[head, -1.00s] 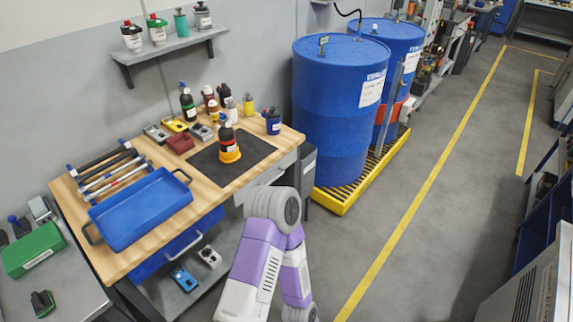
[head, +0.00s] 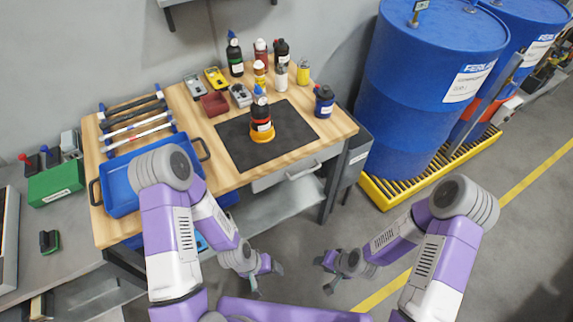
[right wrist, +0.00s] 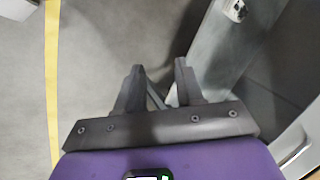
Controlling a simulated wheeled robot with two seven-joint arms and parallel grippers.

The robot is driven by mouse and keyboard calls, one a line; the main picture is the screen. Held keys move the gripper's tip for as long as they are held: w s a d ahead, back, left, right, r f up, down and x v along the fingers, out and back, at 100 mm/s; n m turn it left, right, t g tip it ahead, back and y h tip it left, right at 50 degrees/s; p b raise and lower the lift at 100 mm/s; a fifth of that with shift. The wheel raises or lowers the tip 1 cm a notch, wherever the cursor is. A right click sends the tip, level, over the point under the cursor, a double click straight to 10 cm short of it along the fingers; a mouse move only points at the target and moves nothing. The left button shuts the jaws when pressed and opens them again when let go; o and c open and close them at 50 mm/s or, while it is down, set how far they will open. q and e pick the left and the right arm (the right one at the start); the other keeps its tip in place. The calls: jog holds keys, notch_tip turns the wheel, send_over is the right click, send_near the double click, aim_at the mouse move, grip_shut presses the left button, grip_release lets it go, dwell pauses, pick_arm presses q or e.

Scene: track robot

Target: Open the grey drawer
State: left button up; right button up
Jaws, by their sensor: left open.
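The grey drawer (head: 284,178) sits under the right part of the wooden workbench (head: 202,185). Its front looks flush with the bench, and a light bar handle (head: 304,171) crosses it. My left gripper (head: 268,280) is open and empty, low in front of the bench and below the drawer, well apart from it. My right gripper (head: 323,275) is open and empty, to the right of the left one and also apart from the drawer. In the right wrist view its two fingers (right wrist: 159,70) stand apart with nothing between them. A pale panel edge with a bar shows there at lower right; I cannot tell whether it is the drawer.
A black mat (head: 223,152) with an orange-based bottle (head: 261,118) lies on the bench. A blue tray (head: 118,192) is on its left. Blue drums (head: 415,100) stand on a yellow pallet (head: 374,192) at right.

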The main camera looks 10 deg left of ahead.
jog(key=w+a+r+m+t+y+p, duration=0.1)
jog(key=w+a+r+m+t+y, duration=0.15)
jog(key=w+r+t, duration=0.55)
jog(key=w+a+r+m+t+y+p, duration=0.15)
jog(key=w+r+m, duration=0.35)
jog(key=w, duration=0.7)
jog(key=w+a, duration=0.4)
jog(key=w, duration=0.1)
jog(key=shift+w+f+t+b, duration=0.15)
jog(key=shift+f+t+b, duration=0.05)
jog(key=shift+t+b, duration=0.2)
jog(key=shift+n, duration=0.25)
grip_shut()
